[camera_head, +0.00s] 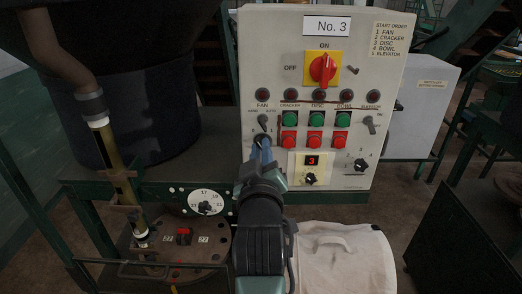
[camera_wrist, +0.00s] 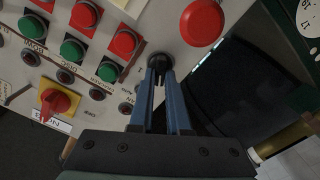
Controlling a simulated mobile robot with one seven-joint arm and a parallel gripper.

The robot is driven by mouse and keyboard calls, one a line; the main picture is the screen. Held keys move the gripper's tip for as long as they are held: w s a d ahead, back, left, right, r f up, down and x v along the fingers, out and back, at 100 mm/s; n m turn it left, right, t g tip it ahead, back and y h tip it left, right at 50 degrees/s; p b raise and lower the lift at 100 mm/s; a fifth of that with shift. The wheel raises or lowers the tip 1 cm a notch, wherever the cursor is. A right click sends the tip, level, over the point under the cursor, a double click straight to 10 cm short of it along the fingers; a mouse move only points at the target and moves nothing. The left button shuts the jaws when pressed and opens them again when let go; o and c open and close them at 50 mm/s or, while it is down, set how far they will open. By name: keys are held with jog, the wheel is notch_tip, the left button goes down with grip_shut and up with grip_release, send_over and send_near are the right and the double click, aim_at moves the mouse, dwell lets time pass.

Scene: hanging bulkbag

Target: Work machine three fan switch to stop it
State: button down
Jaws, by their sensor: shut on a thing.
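The control panel marked No. 3 (camera_head: 344,205) stands upright in the head view. In its FAN column, a grey selector lever (camera_head: 263,121) sits below a dark red lamp (camera_head: 262,94). A round black knob sits just under that lever, and it shows in the wrist view (camera_wrist: 159,61). My gripper (camera_head: 262,140) reaches it from the front with narrow blue fingers. In the wrist view the fingers (camera_wrist: 161,77) are close together, with their tips at the knob. The tips hide part of the knob, so its pointing direction cannot be told.
Green buttons (camera_head: 316,118) and red buttons (camera_head: 314,138) stand right of the knob. A red main switch (camera_head: 322,69) is above. A large red round button (camera_wrist: 202,22) is close by in the wrist view. A pale sack (camera_head: 345,262) lies below the panel.

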jog(key=c, duration=0.9)
grip_release()
jog(key=s+b, duration=0.4)
jog(key=s, duration=0.9)
jog(key=s+r+m+t, duration=0.2)
jog(key=s+r+t, duration=0.1)
jog(key=r, duration=0.6)
jog(key=s+r+m+t, duration=0.2)
jog(key=s+r+t, duration=0.1)
jog(key=r, duration=0.7)
jog(key=s+r+m+t, duration=0.2)
jog(key=s+r+t, duration=0.1)
jog(key=r, duration=0.6)
jog(key=shift+s+d+r, duration=0.15)
jog(key=shift+s+r, duration=0.05)
jog(key=shift+s, duration=0.7)
